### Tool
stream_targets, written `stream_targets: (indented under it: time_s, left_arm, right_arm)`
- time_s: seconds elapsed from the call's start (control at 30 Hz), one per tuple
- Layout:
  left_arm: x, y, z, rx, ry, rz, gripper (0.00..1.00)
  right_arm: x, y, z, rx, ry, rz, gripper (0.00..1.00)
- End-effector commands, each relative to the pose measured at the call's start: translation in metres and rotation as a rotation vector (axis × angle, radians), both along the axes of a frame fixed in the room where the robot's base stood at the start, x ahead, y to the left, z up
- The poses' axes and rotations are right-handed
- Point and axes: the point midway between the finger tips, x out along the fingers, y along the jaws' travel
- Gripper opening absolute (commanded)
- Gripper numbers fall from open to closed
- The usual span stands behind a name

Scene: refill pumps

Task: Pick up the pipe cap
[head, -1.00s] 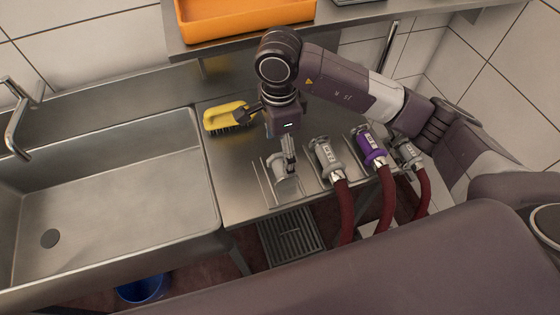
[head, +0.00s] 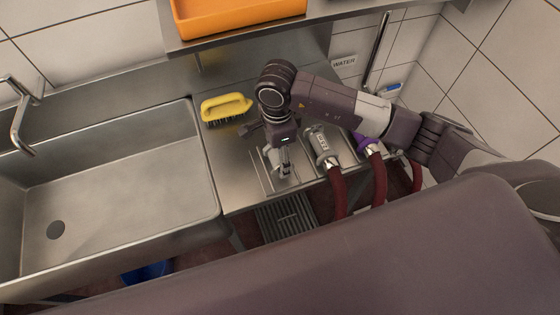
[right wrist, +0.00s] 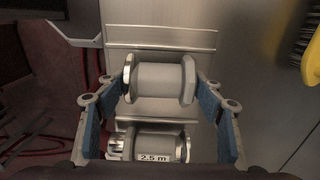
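The pipe cap, a light grey cylinder with wider rims, shows between my fingers in the right wrist view (right wrist: 160,82). In the head view the pipe cap (head: 284,173) is partly hidden below my right gripper (head: 279,153). In the right wrist view my right gripper (right wrist: 158,90) is open, with its blue-padded fingers on either side of the cap. A gap seems to remain between pads and cap. My left gripper is not in view.
A grey hose coupling (head: 323,146) stands right of the cap; its label reads 2.5 m in the right wrist view (right wrist: 150,148). A purple coupling (head: 368,142) is partly behind my arm. A yellow brush (head: 226,107) lies behind left. A sink (head: 110,175) is at left.

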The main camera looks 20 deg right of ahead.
Motion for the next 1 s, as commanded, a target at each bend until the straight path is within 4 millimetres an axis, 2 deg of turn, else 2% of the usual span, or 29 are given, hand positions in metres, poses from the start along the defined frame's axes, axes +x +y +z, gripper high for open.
stream_targets:
  time_s: [0.07,0.33,0.57,0.77,0.87,1.0]
  left_arm:
    - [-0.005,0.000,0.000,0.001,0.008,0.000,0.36]
    - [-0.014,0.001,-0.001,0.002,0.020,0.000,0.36]
    - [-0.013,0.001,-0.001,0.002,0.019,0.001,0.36]
    - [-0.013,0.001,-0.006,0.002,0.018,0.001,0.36]
    - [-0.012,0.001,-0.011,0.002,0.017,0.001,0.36]
    - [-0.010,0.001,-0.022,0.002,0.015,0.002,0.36]
  right_arm:
    - [0.000,0.000,0.000,0.000,0.000,0.000,0.50]
    - [0.001,0.000,0.001,0.001,-0.001,0.000,0.21]
    - [0.001,0.000,0.002,0.001,-0.002,-0.001,0.20]
    - [0.002,0.000,0.016,0.002,-0.005,-0.001,0.20]
    - [0.002,0.000,0.031,0.000,-0.007,0.001,0.20]
    - [0.003,0.000,0.068,0.002,-0.011,0.001,0.20]
